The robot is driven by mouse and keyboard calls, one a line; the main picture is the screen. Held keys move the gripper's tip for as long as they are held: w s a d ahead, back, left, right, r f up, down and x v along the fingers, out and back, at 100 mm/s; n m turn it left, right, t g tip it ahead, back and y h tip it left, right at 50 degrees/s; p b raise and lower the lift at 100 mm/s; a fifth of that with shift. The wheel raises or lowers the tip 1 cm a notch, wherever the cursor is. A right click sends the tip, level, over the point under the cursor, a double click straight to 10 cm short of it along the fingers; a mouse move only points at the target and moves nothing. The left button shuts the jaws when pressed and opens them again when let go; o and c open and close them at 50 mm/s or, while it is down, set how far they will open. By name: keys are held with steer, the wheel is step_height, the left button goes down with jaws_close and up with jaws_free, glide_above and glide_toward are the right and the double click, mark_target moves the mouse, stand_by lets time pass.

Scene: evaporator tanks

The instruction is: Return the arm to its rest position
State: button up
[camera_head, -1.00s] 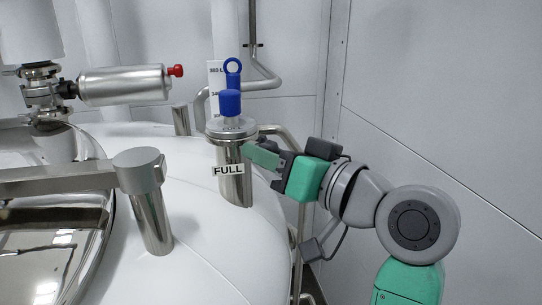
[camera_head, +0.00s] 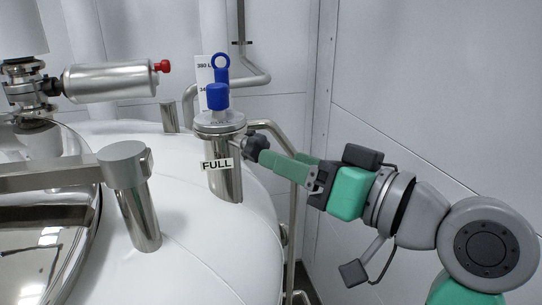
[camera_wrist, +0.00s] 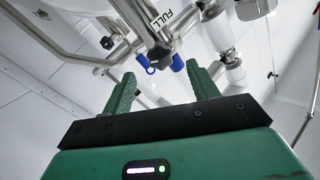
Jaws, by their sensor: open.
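My gripper (camera_head: 281,160), with green fingers, is open and empty at the right of the steel cylinder (camera_head: 224,184) marked FULL. A dark knob (camera_head: 255,144) sticks out from the cylinder's side, just off my fingertips. The fingers look apart from it, though the gap is small in the head view. In the wrist view, the two fingers (camera_wrist: 162,78) stand wide apart with nothing between them. The FULL label (camera_wrist: 165,18) and blue parts (camera_wrist: 178,62) show beyond them. My arm reaches in from the lower right.
The white tank (camera_head: 190,235) fills the lower left, with a steel post (camera_head: 137,205) on it. A blue ring-topped part (camera_head: 218,85) stands on the cylinder's lid. Pipes (camera_head: 292,220) run behind and below my gripper. Grey walls (camera_head: 440,90) stand behind and at the right.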

steer(key=shift+s+d, duration=0.4)
steer(key=shift+s, duration=0.05)
steer(key=s+a+m+t+h, duration=0.2)
steer(key=a+m+t+h, duration=0.1)
steer(key=a+t+h, duration=0.3)
steer(key=s+r+m+t+h, duration=0.1)
steer(key=s+r+t+h, duration=0.2)
steer(key=s+t+h, duration=0.65)
step_height(320, 180, up, 16)
steer(key=s+g+y+p, duration=0.2)
steer(key=g+y+p, duration=0.1)
steer(key=p, duration=1.2)
steer(key=shift+a+r+p, duration=0.15)
steer(key=shift+a+p, duration=0.15)
